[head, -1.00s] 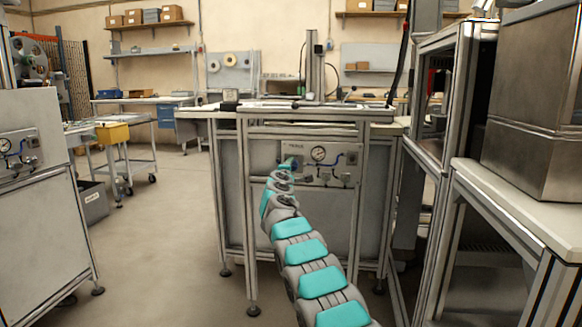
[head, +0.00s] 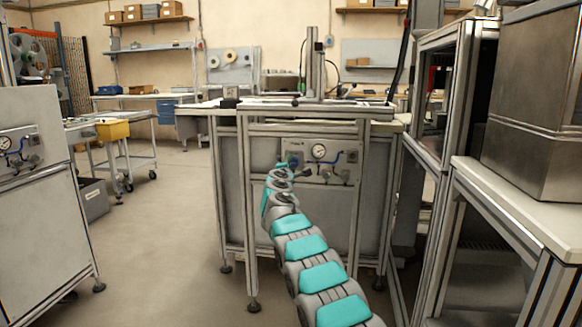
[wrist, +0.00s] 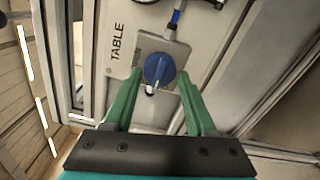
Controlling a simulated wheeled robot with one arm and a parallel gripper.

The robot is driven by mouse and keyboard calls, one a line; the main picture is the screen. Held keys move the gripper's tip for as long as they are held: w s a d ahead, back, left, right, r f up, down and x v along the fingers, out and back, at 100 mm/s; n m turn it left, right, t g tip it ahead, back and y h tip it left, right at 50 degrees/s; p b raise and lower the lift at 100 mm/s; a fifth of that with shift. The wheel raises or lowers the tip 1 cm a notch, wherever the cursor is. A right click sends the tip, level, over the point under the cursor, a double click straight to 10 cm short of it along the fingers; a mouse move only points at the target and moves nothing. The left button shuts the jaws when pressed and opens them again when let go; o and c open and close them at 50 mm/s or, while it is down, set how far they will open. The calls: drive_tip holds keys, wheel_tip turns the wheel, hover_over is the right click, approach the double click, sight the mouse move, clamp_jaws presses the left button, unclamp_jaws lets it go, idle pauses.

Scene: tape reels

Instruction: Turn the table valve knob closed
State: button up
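The blue table valve knob (wrist: 158,69) sits on a light square plate beside the printed word TABLE in the wrist view. A ridge runs across its face, nearly upright in the picture. My gripper (wrist: 160,74) is open, with one green finger on each side of the knob. The fingertips are close to the knob's sides; I cannot tell whether they touch it. In the head view, the valve panel (head: 335,172) is on the front of the middle bench, and my arm reaches to its left part. My fingers are too small to make out there.
A round gauge (head: 319,151) and blue tubing are on the panel, right of my arm's end. A metal-framed cabinet (head: 430,150) stands close on the right. A grey cabinet (head: 40,210) stands at the left, with open floor (head: 170,240) between it and the bench.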

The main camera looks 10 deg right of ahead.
drive_tip(key=o, duration=0.3)
drive_tip(key=shift+o, duration=0.2)
drive_tip(key=shift+s, duration=0.15)
drive_tip(key=shift+s+a+r+b, duration=0.1)
drive_tip(key=shift+s+b, duration=0.4)
drive_tip(key=shift+b, duration=0.3)
drive_tip(key=shift+s+a+b, duration=0.15)
drive_tip(key=shift+s+b, duration=0.4)
drive_tip(key=shift+s, duration=0.1)
drive_tip(key=shift+b+v, duration=1)
drive_tip(key=shift+v, duration=1.55)
drive_tip(key=shift+a, duration=0.1)
